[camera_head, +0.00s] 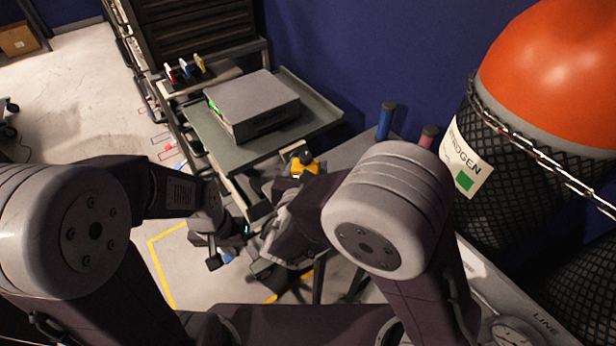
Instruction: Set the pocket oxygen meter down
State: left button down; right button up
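A small yellow and black device, which looks like the pocket oxygen meter (305,166), shows just beyond the end of my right forearm, by the near edge of the grey cart. Its lower part is hidden. I cannot tell whether my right gripper holds it, because the forearm covers most of that gripper. My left gripper (236,236) is at the lower left of the cart, over the floor. Its dark fingers look spread apart with nothing between them, and it is clear of the yellow device.
A grey cart (325,112) bears a grey box instrument (253,103). A dark drawer cabinet (200,30) stands behind. On the right are a blue cylinder (386,120), a pink cylinder (428,136) and a netted tank labelled nitrogen with an orange top (555,70). Open floor (85,105) lies left.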

notch_tip(320, 180, down, 4)
jog(key=shift+s+d+r+b, duration=0.1)
jog(key=shift+r+b, duration=0.05)
jog(key=shift+b, duration=0.6)
jog(key=shift+f, duration=0.3)
jog(key=o, duration=1.7)
jog(key=shift+r, duration=0.1)
